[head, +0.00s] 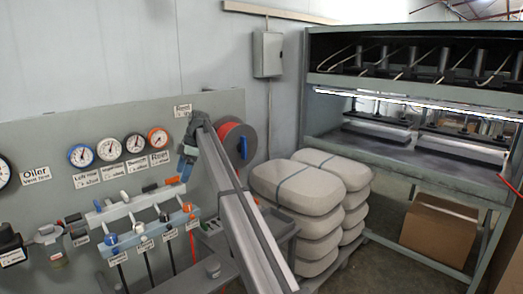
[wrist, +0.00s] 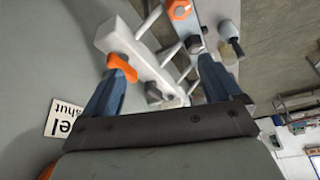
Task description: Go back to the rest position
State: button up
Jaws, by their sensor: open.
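My gripper (head: 184,176) hangs fingers-down in the head view, in front of the grey gauge panel (head: 60,125) and close to the white valve manifold (head: 128,208). In the wrist view my gripper (wrist: 162,62) is open, with its two blue fingers wide apart and nothing held between them. An orange lever (wrist: 122,68) on the white manifold (wrist: 140,62) shows right by the left fingertip; I cannot tell if they touch. The same orange lever (head: 172,181) appears just left of the fingers in the head view.
Several dial gauges (head: 108,149) and labels line the panel. A red hose reel (head: 234,145) is right behind the gripper. Stacked wrapped bundles (head: 296,184), a press (head: 400,100) and a cardboard box (head: 438,228) stand to the right. Open air lies above the panel.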

jog(key=d+f+m+t, duration=0.1)
jog(key=d+f+m, duration=0.1)
jog(key=d+f, duration=0.5)
jog(key=d+f+m, duration=0.3)
jog(key=d+f, duration=0.1)
jog(key=d, duration=0.8)
jog(key=d+f+m+t, duration=0.1)
jog(key=d+f+m, duration=0.1)
jog(key=d+f, duration=0.5)
jog(key=s+d+f+m+g, duration=0.15)
jog(key=s+d+f, duration=0.3)
jog(key=f, duration=0.55)
jog(key=s+d+f+m, duration=0.35)
jog(key=s+f, duration=0.25)
jog(key=f, duration=0.4)
jog(key=s+d+f+m+g+h, duration=0.1)
jog(key=s+d+f+m, duration=0.25)
jog(key=s+f, duration=0.85)
jog(key=s+d+f+m+g+h, duration=0.15)
jog(key=s+d+f, duration=0.35)
jog(key=s+f, duration=0.7)
jog(key=s+d+f+m+g, duration=0.1)
jog(key=s+d+f+m, duration=0.1)
jog(key=s, duration=1.4)
jog(key=s+d+f+m+g+h, duration=0.1)
jog(key=s+d+f+m, duration=0.2)
jog(key=s, duration=1.4)
jog(key=shift+d+f+m+g, duration=0.2)
jog(key=shift+f+m+g, duration=0.1)
jog(key=shift+m, duration=0.4)
